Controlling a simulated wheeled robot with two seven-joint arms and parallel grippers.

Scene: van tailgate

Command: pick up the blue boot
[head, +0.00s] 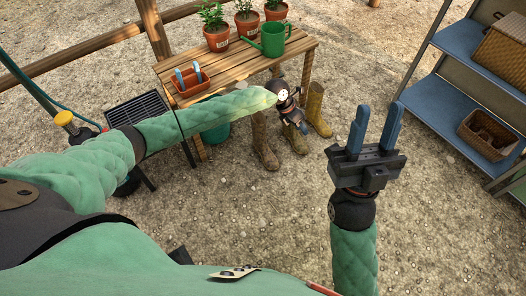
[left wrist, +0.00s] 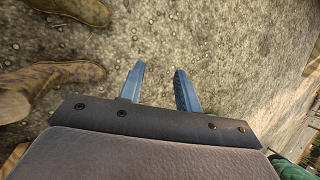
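No boot that looks blue shows in either view. Muddy olive-brown boots stand on the gravel by the bench: one boot (head: 265,148) left of my left gripper (head: 302,126), one boot (head: 295,140) close by it, and one boot (head: 317,108) to its right. Two muddy boots also show at the left of the left wrist view, a nearer one (left wrist: 50,86) and one at the top edge (left wrist: 82,10). My left gripper points down, its two blue fingers (left wrist: 159,75) apart with only gravel between them. My right gripper (head: 379,112) is open and empty, fingers pointing up the picture.
A wooden bench (head: 240,62) with potted plants, a green watering can (head: 273,38) and a terracotta tray (head: 190,82) stands behind the boots. A shelf unit (head: 468,42) with wicker baskets is at the right. A black grate (head: 137,108) stands left. Gravel in the middle is clear.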

